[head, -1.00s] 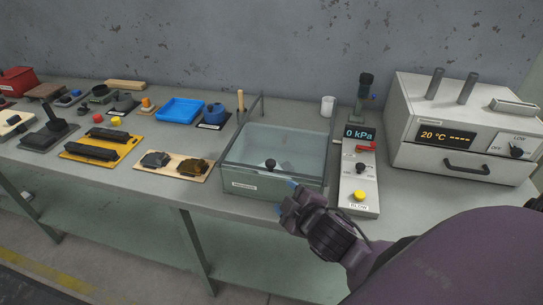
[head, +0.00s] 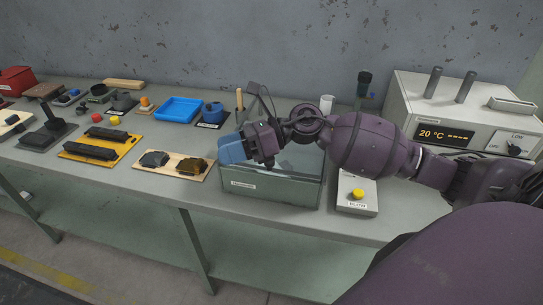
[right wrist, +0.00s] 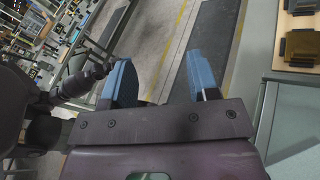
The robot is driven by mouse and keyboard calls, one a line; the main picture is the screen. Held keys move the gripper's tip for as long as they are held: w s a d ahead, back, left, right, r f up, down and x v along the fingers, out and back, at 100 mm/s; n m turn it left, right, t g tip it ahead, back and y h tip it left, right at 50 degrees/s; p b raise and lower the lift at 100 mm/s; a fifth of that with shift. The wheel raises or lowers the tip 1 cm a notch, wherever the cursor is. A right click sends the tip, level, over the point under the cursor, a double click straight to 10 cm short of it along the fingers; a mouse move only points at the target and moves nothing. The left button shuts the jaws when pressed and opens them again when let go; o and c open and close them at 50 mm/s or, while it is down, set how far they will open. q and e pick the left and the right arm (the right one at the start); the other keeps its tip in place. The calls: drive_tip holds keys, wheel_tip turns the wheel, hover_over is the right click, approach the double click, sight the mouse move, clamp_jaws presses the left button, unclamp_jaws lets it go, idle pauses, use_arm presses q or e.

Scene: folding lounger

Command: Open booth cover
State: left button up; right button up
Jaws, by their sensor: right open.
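The booth (head: 285,187) is a grey-green box with a clear cover, on the bench in the head view. My right arm lies across its top and hides most of the cover and its dark knob; I cannot tell whether the cover is raised. My right gripper (head: 231,150) is over the booth's left side, blue fingers pointing left. In the right wrist view the fingers (right wrist: 160,85) are apart with only floor showing between them. My left gripper is not in view.
Left of the booth is a tan board (head: 168,172) with two dark parts. Right are a pressure unit with a yellow button (head: 358,194) and a white oven (head: 435,101). A wooden stick (head: 239,100) and thin posts stand behind the booth. Bench front edge is clear.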

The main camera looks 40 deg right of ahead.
drive_tip(key=w+d+n+g+h, duration=0.1)
drive_tip(key=d+n+g+h, duration=0.5)
drive_tip(key=d+h, duration=0.7)
drive_tip(key=f+y, duration=0.1)
drive_tip(key=f, duration=0.2)
drive_tip(key=a+f, duration=0.1)
drive_tip(key=f, duration=0.2)
drive_tip(key=f+n+t+y, duration=0.1)
drive_tip(key=f, duration=0.2)
drive_tip(key=shift+w+a+f+y, duration=0.1)
drive_tip(key=shift+w+a+y, duration=0.15)
drive_tip(key=shift+y, duration=0.05)
drive_tip(key=shift+c, duration=0.5)
clamp_jaws()
